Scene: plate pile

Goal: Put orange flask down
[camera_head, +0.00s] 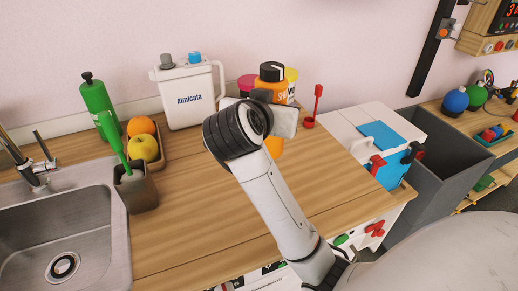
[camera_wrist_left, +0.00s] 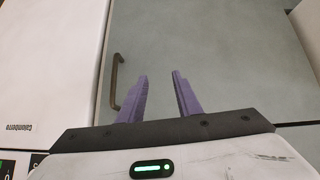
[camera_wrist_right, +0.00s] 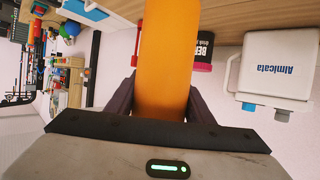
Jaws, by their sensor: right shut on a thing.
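The orange flask (camera_head: 274,87) with a black cap stands upright at the back of the wooden counter in the head view. My right arm and wrist hide its middle, and orange shows again just below the wrist. In the right wrist view the flask (camera_wrist_right: 166,60) fills the space between the fingers of my right gripper (camera_wrist_right: 160,98), which is shut on it. I cannot tell whether its base touches the counter (camera_head: 200,215). My left gripper (camera_wrist_left: 158,85) is open and empty, in front of a grey cabinet door; it is not in the head view.
A white Almicata container (camera_head: 187,95) stands left of the flask. A dark pink-lidded jar (camera_wrist_right: 203,50) and a yellow-topped item (camera_head: 291,75) are close to it. A red stick-like item (camera_head: 317,100) stands to the right. The counter's front middle is clear. The sink (camera_head: 65,225) lies left.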

